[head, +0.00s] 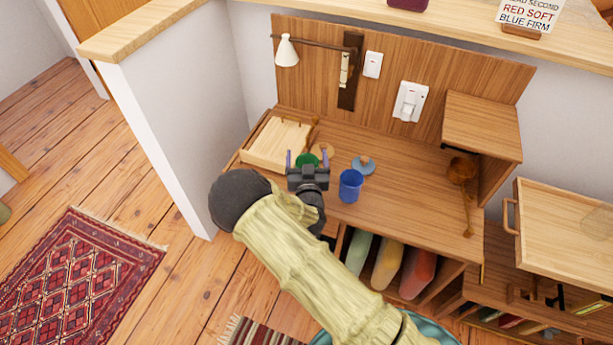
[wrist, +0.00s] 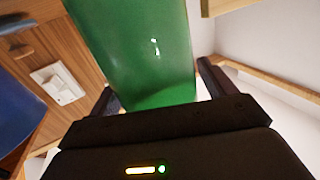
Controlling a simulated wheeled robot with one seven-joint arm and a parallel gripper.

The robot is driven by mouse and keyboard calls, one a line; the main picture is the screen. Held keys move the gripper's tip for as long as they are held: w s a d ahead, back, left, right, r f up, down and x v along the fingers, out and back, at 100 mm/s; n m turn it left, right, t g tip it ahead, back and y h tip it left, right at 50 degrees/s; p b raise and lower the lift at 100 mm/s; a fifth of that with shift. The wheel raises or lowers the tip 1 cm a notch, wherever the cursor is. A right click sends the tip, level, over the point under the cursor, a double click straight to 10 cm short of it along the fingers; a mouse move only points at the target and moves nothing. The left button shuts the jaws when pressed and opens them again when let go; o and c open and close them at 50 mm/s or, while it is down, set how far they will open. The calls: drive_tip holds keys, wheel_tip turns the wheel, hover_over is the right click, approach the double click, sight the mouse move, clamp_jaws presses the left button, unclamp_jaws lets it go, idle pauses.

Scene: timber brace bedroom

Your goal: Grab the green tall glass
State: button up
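The green tall glass (head: 307,160) stands on the wooden desk, partly hidden behind my gripper in the head view. In the wrist view the green glass (wrist: 140,50) fills the upper middle and sits between my two fingers. My gripper (head: 304,160) is at the glass with its fingers apart, one on either side. In the wrist view the fingers (wrist: 160,85) show at the left and right of the glass. A gap shows at the right finger; contact on the left cannot be told.
A blue cup (head: 350,186) stands just right of my gripper. A blue-grey round item (head: 363,165) and a tan round item (head: 322,150) lie behind. A wooden tray (head: 262,157) is at the left. A brown ladle-like item (head: 462,172) lies at the right.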

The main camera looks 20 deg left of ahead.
drive_tip(key=c, duration=1.3)
drive_tip(key=shift+r, duration=0.1)
wheel_tip(320, 180, up, 10)
drive_tip(key=shift+f+p, duration=0.1)
drive_tip(key=shift+p, duration=0.3)
